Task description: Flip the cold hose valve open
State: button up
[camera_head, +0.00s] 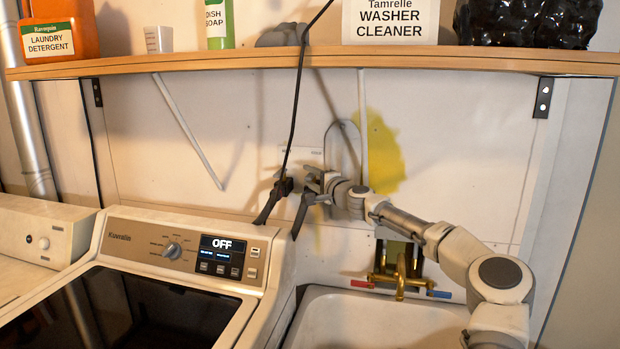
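My gripper (307,184) is at the wall behind the washer's back right corner, pointing left. It is beside or against the dark hose fittings (284,187) there. The fittings are small and partly covered by my gripper, so I cannot make out the cold hose valve, its handle position or any contact. Dark hoses (268,208) run down from this spot behind the washer. I cannot tell whether the fingers are open or shut.
A wooden shelf (330,60) with bottles and boxes spans above my arm. A black cord (298,90) hangs to the fittings. The washer (185,220) stands left. A brass faucet (400,275) with red and blue handles is over the white sink (370,318).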

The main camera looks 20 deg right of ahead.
jog(key=b+v, duration=0.3)
jog(key=v, duration=1.4)
jog(key=shift+s, duration=0.25)
